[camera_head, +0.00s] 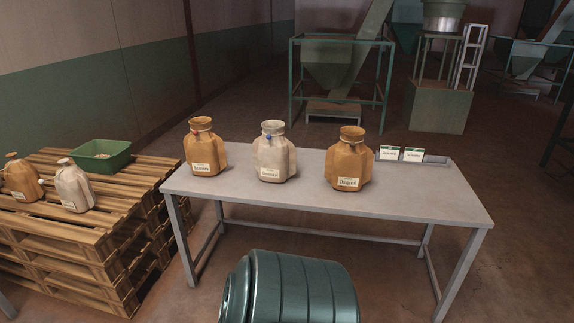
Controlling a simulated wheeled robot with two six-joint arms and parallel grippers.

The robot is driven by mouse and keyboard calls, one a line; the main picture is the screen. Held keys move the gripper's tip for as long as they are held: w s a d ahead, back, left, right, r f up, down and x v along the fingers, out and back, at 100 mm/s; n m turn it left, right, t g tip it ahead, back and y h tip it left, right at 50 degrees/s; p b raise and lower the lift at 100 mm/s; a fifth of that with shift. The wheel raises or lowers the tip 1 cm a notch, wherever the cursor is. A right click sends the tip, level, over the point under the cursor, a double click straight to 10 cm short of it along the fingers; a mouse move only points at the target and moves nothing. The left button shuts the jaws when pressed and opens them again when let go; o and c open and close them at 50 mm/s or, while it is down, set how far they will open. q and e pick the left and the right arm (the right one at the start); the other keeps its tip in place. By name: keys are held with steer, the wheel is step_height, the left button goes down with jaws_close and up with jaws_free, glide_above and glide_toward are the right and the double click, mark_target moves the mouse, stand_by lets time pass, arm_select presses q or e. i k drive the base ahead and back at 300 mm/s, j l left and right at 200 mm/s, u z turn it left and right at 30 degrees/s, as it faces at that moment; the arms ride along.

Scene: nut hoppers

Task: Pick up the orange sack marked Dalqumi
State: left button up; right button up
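An orange sack (349,160) with a tied neck stands upright on the right part of the grey table (420,203). Its small white label seems to read Dalqumi. Another orange sack (204,147) stands at the table's left end, with a label that is hard to read but looks different. A whitish sack (273,154) with a blue spot at its neck stands between them. The three sacks stand apart. Neither of my grippers is in view.
Two small white cards (401,154) and a shallow grey tray (436,160) are at the table's back right. A teal ribbed drum (300,290) lies before the table. Left, stacked pallets (120,205) hold a green bin (100,155) and two sacks. The table's front right is clear.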

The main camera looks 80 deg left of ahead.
mark_target(347, 167)
steer(key=u, duration=2.9)
